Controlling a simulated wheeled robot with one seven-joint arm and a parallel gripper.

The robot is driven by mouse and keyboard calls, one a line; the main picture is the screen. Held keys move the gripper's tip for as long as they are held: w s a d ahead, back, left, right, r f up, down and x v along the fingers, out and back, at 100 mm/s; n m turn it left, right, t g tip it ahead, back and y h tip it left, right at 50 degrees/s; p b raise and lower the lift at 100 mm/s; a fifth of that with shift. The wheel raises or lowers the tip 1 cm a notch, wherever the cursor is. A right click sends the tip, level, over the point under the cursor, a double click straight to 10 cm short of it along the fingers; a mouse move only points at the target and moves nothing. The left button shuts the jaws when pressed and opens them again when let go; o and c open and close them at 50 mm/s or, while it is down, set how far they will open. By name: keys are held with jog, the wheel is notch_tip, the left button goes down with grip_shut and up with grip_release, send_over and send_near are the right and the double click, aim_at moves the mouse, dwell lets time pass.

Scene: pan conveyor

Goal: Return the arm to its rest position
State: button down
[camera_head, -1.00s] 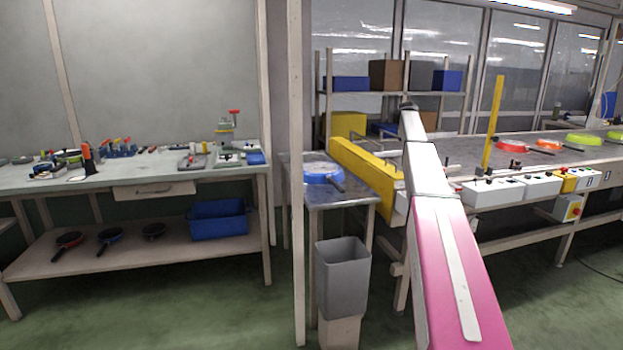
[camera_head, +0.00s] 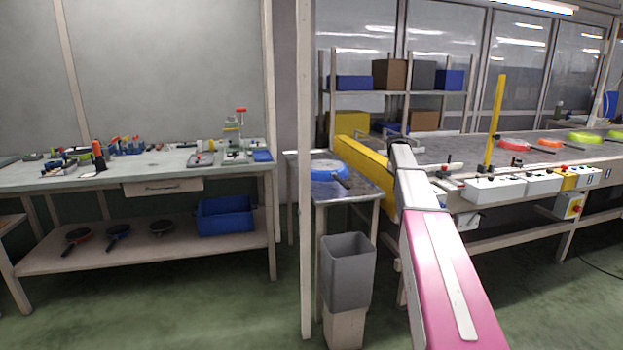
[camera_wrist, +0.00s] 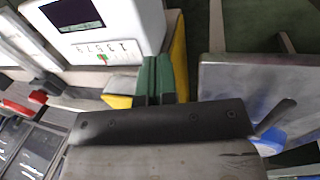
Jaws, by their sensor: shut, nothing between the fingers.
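My arm reaches forward in the head view, with its pink link in front and a grey-white link beyond. The arm's far end hides my gripper there. In the wrist view my gripper (camera_wrist: 154,80) shows as two green fingers closed together, with nothing between them. A white box with a dark screen (camera_wrist: 72,14) lies beyond the fingers in that view. A blue pan (camera_head: 328,171) rests on the small metal table (camera_head: 335,192) to the left of the arm. Part of the blue pan also shows at the right of the wrist view (camera_wrist: 270,138).
The conveyor (camera_head: 460,150) with a yellow side panel (camera_head: 362,168) and several coloured pans runs along the right. A grey bin (camera_head: 346,275) stands below the metal table. A workbench (camera_head: 120,178) with tools is at the left. A pale post (camera_head: 305,120) stands between. Green floor is open in front.

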jog(key=s+a+f+y, duration=0.1)
jog(key=s+a+f, duration=0.5)
jog(key=s+f, duration=0.35)
jog(key=s+a+f, duration=0.5)
jog(key=s+f, duration=0.3)
jog(key=s, duration=0.2)
jog(key=s+a+f+m, duration=0.1)
jog(key=s+a+f, duration=0.2)
jog(key=s, duration=0.5)
jog(key=s+a+f+y, duration=0.1)
jog(key=s+a+f, duration=0.2)
jog(key=s, duration=0.5)
jog(key=s+a+f+m, duration=0.1)
jog(key=s+a+f, duration=0.2)
jog(key=s, duration=0.6)
jog(key=shift+a+f+m+g+y, duration=0.15)
jog(key=shift+f+m+g+y, duration=0.15)
jog(key=shift+f+g, duration=0.15)
